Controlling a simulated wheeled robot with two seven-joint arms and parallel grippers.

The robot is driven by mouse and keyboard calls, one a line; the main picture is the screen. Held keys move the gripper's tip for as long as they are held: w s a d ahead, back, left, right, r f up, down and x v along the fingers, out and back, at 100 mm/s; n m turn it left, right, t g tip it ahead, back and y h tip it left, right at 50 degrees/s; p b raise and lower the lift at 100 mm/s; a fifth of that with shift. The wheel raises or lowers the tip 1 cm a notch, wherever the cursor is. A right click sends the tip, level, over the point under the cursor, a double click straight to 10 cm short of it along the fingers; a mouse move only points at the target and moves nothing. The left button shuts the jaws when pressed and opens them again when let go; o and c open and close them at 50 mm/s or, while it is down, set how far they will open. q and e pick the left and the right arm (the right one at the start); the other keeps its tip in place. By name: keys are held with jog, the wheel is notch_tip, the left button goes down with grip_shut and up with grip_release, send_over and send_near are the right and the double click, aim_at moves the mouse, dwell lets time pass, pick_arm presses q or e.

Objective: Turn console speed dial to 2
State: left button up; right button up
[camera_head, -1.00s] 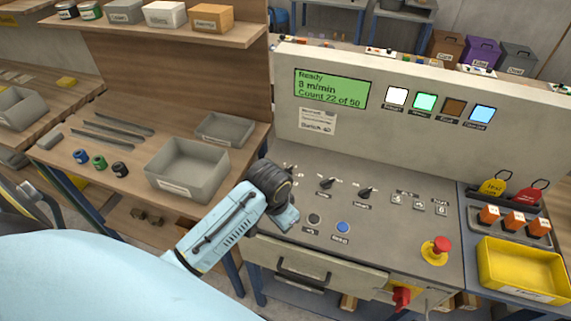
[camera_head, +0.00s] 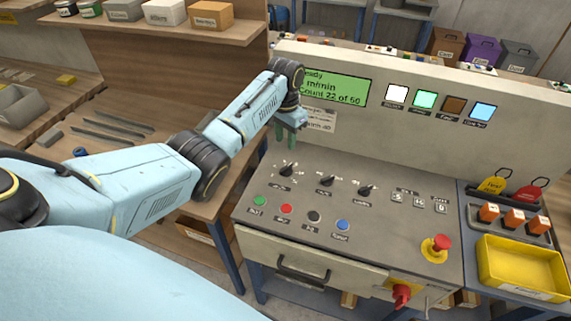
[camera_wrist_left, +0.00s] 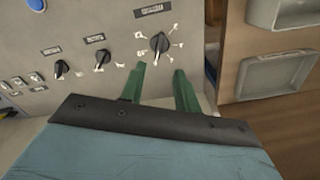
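The console panel (camera_head: 250,200) has a row of three black dials. The leftmost dial (camera_head: 288,170) has several marked positions around it; its label is too small to read, so I cannot confirm it is the speed dial. It shows large in the left wrist view (camera_wrist_left: 159,42), its pointer upright there. The middle dial (camera_head: 326,181) and right dial (camera_head: 367,190) stand beside it. My left gripper (camera_head: 286,138) is just above and behind the leftmost dial, apart from it. Its green fingers (camera_wrist_left: 160,84) are spread and empty. My right gripper is out of view.
A green display (camera_head: 335,88) reads Count 22 of 50, partly hidden by my arm. Several push buttons (camera_head: 286,209) line the panel front. A red emergency knob (camera_head: 441,243) and yellow tray (camera_head: 520,268) are at the right. Grey bins stand on the left bench.

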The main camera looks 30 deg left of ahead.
aim_at(285, 168)
pick_arm(q)
notch_tip(285, 168, down, 11)
jog(key=shift+f+b, duration=0.1)
jog(key=shift+b, duration=0.9)
jog(key=shift+c, duration=0.4)
grip_shut()
